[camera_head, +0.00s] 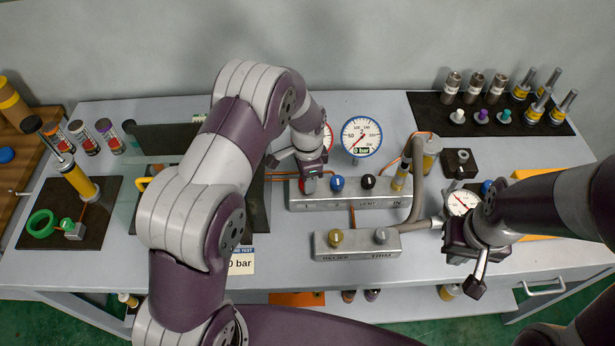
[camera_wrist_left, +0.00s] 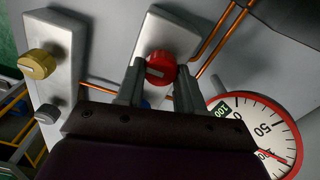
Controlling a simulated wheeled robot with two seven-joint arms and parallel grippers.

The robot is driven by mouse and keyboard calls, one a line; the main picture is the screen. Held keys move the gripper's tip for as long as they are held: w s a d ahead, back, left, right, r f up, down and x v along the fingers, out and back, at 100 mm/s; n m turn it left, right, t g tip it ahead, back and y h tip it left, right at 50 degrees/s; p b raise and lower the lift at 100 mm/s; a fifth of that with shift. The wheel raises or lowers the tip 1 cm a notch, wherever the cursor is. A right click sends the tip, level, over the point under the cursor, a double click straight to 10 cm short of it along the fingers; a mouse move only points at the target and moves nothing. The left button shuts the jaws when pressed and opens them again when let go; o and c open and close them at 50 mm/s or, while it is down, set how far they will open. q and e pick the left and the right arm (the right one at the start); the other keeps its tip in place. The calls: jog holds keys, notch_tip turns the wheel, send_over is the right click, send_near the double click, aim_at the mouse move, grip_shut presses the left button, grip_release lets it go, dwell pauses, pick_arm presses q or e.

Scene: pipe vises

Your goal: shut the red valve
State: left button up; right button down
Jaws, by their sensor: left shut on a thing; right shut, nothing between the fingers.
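The red valve knob (camera_wrist_left: 160,68) sits on the grey manifold block between the fingers of my left gripper (camera_wrist_left: 158,75) in the left wrist view. In the head view only a little of the red knob (camera_head: 309,186) shows below my left gripper (camera_head: 308,178), which is shut on it. The manifold (camera_head: 345,201) also carries a blue knob (camera_head: 337,183) and a black knob (camera_head: 368,182). My right gripper (camera_head: 477,282) is shut and empty, in front of a small white gauge (camera_head: 462,202) at the right.
A blue-rimmed gauge (camera_head: 361,137) reads 0 bar; a red-rimmed gauge (camera_wrist_left: 260,135) is partly hidden in the head view. A lower block (camera_head: 357,248) has a yellow knob (camera_head: 335,237) and a grey knob (camera_head: 381,235). A bent grey pipe (camera_head: 417,180) stands right of the manifold.

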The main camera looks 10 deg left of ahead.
pick_arm(q)
jog(key=shift+w+r, duration=0.15)
dwell(0.3)
jog(key=o, duration=1)
jog(key=shift+o, duration=0.2)
jog(key=shift+r, duration=0.25)
notch_tip(320, 180, up, 12)
jog(key=b, duration=0.2)
jog(key=shift+s, duration=0.2)
